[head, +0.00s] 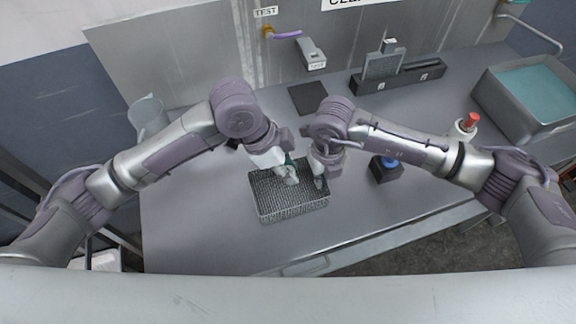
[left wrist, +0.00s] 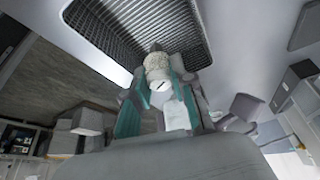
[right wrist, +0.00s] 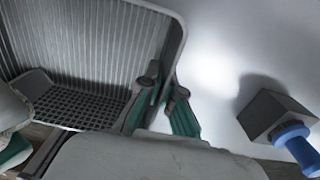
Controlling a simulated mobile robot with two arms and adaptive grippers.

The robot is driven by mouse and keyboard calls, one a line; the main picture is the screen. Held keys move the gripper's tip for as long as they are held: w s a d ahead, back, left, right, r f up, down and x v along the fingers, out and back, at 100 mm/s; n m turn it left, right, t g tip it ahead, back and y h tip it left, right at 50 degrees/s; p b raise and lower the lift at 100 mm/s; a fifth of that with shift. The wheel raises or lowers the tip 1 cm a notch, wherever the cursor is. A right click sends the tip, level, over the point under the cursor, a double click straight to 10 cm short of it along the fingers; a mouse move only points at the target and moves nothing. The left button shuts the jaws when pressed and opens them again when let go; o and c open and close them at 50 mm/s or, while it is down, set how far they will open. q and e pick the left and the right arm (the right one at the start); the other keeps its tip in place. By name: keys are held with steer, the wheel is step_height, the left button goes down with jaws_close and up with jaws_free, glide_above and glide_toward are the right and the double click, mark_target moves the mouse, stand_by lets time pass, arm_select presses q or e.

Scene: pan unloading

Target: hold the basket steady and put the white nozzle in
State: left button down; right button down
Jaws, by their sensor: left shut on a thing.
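The wire-mesh basket (head: 290,208) stands on the grey counter in the middle of the head view; its mesh also shows in the left wrist view (left wrist: 135,25) and its inside in the right wrist view (right wrist: 85,50). My left gripper (head: 288,172) is shut on the white nozzle (left wrist: 157,68), a pale, knurled piece between the teal fingers, over the basket. In the head view the gripper largely hides the nozzle. My right gripper (right wrist: 164,88) is at the basket's right wall, one finger inside and one outside, closed on the rim.
A dark block with a blue knob (head: 386,168) stands right of the basket. Behind are a black pad (head: 308,98), a slotted rack (head: 385,72) and a red button (head: 470,121). A basin (head: 500,108) is far right, a pitcher (head: 148,114) left. The counter's left part is clear.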

arm_select(q)
steer(key=shift+f, duration=1.45)
steer(key=c, duration=0.9)
jaws_free()
steer(key=v, duration=1.2)
arm_select(e)
steer(key=c, duration=1.2)
jaws_free()
steer(key=shift+c, duration=0.2)
